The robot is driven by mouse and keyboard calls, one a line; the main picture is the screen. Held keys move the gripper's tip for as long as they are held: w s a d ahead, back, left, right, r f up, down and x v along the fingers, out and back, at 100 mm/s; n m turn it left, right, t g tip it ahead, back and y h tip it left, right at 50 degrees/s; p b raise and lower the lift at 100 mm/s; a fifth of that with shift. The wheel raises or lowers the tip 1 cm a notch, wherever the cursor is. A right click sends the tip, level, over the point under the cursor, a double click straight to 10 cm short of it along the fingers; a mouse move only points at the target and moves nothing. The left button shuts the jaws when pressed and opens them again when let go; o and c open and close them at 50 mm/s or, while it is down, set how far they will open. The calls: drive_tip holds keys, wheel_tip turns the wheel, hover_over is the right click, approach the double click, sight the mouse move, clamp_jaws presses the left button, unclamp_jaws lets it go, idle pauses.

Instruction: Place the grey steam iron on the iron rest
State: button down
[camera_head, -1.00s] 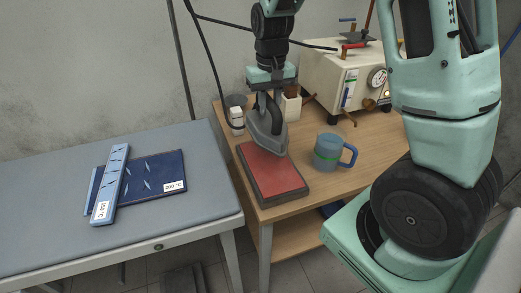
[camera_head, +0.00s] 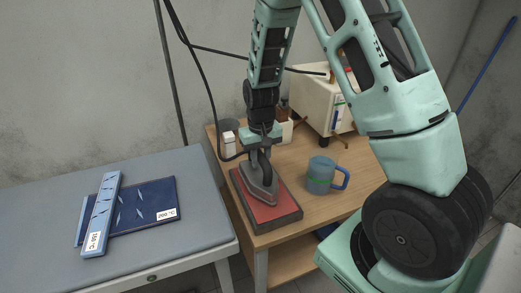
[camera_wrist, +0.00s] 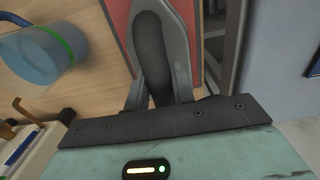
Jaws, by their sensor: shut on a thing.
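The grey steam iron (camera_head: 262,182) is over the red pad of the iron rest (camera_head: 283,212) on the wooden table. Its sole looks to be on or just above the pad; I cannot tell whether it touches. My gripper (camera_head: 260,150) is shut on the iron's dark handle from above. In the wrist view the iron (camera_wrist: 178,40) points away from my gripper (camera_wrist: 162,98), with the red pad (camera_wrist: 122,20) showing on both sides of it. The fingertips are partly hidden by the handle and gripper body.
A blue mug (camera_head: 320,175) with a green band stands right of the rest. A black hose hangs nearby.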

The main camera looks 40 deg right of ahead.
drive_tip(key=shift+w+f, duration=0.1)
idle(0.3)
drive_tip(key=c, duration=1.2)
unclamp_jaws()
wheel_tip(320, 180, up, 12)
drive_tip(key=s+a+r+n, duration=0.1)
drive_tip(key=s+a+n, duration=0.15)
drive_tip(key=a, duration=0.35)
drive_tip(key=s+a+r+n, duration=0.1)
drive_tip(key=s+a, duration=0.2)
drive_tip(key=a, duration=0.3)
drive_tip(key=s+a+n, duration=0.2)
drive_tip(key=s+a, duration=0.2)
drive_tip(key=s, duration=0.2)
drive_tip(key=s+a+n, duration=0.3)
drive_tip(key=s+a, duration=0.1)
drive_tip(key=s, duration=0.2)
drive_tip(key=s+a+n+b, duration=0.1)
drive_tip(key=s+a+n, duration=0.1)
drive_tip(key=s+a, duration=0.2)
drive_tip(key=shift+s+a+r+n+y, duration=0.15)
drive_tip(key=shift+s, duration=0.6)
drive_tip(key=shift+s+a+r+n+y, duration=0.1)
drive_tip(key=shift+s+r+y, duration=0.05)
drive_tip(key=shift+s, duration=0.6)
